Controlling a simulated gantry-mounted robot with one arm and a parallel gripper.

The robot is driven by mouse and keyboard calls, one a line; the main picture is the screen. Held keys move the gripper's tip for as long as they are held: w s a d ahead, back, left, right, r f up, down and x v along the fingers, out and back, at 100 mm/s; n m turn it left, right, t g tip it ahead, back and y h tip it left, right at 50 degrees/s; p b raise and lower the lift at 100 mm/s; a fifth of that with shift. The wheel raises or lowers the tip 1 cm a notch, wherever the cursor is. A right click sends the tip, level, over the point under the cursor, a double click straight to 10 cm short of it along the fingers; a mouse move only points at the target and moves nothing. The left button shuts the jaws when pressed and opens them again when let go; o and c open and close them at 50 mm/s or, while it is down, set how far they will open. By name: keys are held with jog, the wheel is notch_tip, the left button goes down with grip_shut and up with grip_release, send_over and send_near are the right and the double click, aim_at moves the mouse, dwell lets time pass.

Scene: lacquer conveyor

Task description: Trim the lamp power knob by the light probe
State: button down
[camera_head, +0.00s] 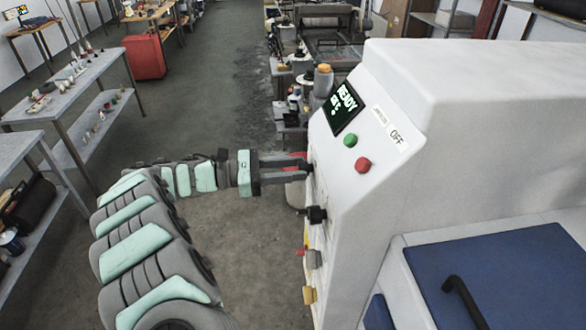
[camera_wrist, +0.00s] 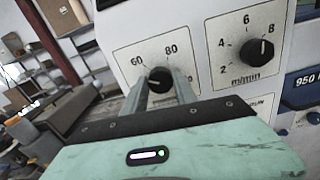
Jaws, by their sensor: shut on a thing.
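A black knob (camera_wrist: 159,78) sits on a white dial plate with 60 and 80 marked, on the front panel of the white machine (camera_head: 440,110). In the wrist view, my gripper (camera_wrist: 158,86) has one finger on each side of this knob and is shut on it. In the head view, my gripper (camera_head: 304,168) reaches the panel edge from the left, and the knob itself is hidden. The display (camera_head: 343,108) reads READY, with a smaller second line I cannot read surely. I cannot make out a light probe in either view.
A second black knob (camera_wrist: 258,52), on an m/min dial, is close to the right of my fingers. Open floor lies left of the panel.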

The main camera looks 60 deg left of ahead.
jog(key=shift+f, duration=0.15)
jog(key=c, duration=1)
grip_release()
jog(key=shift+o, duration=0.2)
jog(key=shift+s, duration=0.1)
jog(key=b+v, duration=0.1)
jog(key=v, duration=0.9)
jog(key=shift+s+a+b, duration=0.15)
jog(key=shift+s+b, duration=0.15)
jog(key=shift+b, duration=0.05)
